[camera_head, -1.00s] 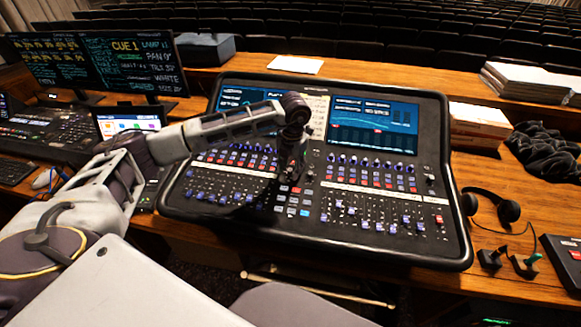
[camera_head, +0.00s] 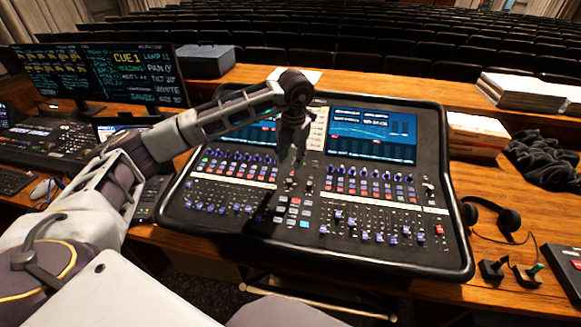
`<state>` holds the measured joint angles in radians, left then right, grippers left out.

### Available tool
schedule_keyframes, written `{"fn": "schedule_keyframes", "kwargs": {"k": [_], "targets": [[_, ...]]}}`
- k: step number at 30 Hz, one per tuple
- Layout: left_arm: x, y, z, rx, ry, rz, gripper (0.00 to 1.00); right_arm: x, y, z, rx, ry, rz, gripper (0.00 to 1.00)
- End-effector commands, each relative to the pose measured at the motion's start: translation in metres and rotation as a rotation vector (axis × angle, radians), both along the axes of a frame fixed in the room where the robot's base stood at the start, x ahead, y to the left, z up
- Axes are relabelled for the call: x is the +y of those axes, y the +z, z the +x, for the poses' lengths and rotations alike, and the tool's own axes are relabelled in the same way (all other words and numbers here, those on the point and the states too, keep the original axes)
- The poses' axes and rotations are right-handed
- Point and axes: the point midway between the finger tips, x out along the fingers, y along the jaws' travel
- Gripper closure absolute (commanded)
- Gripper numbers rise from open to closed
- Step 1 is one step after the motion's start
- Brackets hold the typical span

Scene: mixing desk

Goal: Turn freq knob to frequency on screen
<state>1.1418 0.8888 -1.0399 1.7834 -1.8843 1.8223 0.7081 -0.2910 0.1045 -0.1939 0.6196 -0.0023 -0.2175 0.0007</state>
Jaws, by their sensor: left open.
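The black mixing desk (camera_head: 330,262) lies on the wooden table, with rows of blue knobs, buttons and faders. Its right screen (camera_head: 372,136) is lit with a blue graph; text on it is too small to read. My arm partly covers the left screen (camera_head: 255,134). My left gripper (camera_head: 291,160) points down over the middle of the desk, between the two screens' lower edges, and is open. I see nothing held in it. Small knobs (camera_head: 308,184) stand just below it; which one is the freq knob I cannot tell. My right gripper is not in view.
Two monitors (camera_head: 135,74) and a lighting console (camera_head: 55,138) stand at left. Headphones (camera_head: 491,215), a stack of paper (camera_head: 535,90), a box (camera_head: 476,132) and dark cloth (camera_head: 545,155) lie at right. Seat rows fill the background.

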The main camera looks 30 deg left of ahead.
Motion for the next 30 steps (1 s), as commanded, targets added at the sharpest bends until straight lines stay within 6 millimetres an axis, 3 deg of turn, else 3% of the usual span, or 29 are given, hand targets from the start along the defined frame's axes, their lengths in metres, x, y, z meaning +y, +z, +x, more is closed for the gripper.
{"fn": "schedule_keyframes", "kwargs": {"k": [9, 30], "targets": [[-0.002, 0.026, -0.001, 0.001, -0.001, 0.000, 0.60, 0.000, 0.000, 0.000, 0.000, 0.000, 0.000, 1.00], [-0.002, 0.029, -0.001, 0.001, 0.000, 0.000, 0.60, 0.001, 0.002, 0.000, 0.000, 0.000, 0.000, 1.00]]}}
